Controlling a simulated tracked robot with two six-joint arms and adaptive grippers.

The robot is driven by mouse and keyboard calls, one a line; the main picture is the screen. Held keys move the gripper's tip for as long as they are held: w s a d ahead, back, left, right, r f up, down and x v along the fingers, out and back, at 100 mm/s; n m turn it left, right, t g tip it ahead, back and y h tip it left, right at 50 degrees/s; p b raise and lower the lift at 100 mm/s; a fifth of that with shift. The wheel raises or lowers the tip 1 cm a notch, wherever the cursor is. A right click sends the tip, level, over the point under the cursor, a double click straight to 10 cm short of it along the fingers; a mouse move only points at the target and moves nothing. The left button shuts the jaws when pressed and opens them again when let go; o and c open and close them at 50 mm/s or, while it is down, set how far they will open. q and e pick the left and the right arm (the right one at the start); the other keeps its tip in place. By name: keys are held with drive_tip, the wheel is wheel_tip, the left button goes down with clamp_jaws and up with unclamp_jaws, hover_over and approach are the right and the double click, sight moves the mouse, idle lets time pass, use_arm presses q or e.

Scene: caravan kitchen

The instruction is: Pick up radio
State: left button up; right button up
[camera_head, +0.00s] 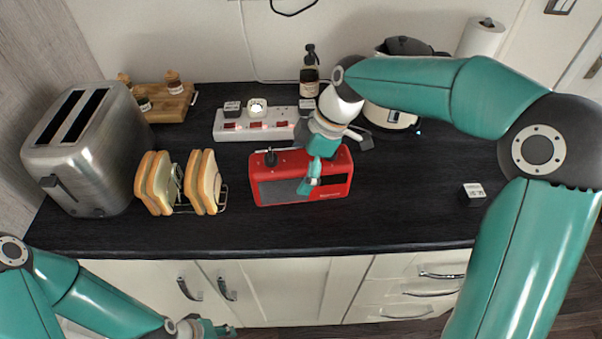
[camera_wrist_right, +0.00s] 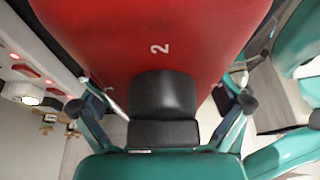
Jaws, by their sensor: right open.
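The red radio (camera_head: 285,188) stands upright on the dark worktop near its middle, with a dark grille and a black knob on top. My right gripper (camera_head: 326,162) is open over the radio's right half, one finger in front of it and the other behind. In the right wrist view the radio's red top (camera_wrist_right: 110,30) fills the upper middle, and the open fingers of my right gripper (camera_wrist_right: 161,105) show on both sides; I cannot tell whether they touch it. My left gripper (camera_head: 208,328) is low at the bottom edge, in front of the cupboards, partly cut off.
A toast rack (camera_head: 180,208) with bread and a steel toaster (camera_head: 88,150) stand to the left. A white power strip (camera_head: 255,133) lies behind the radio. A kettle (camera_head: 390,118) stands behind my right arm. A small cube (camera_head: 473,194) lies at right; worktop between is clear.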

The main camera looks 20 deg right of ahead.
drive_tip(key=c, duration=1.8)
drive_tip(key=shift+w+r, duration=0.1)
drive_tip(key=shift+c, duration=0.4)
drive_tip(key=shift+r, duration=0.1)
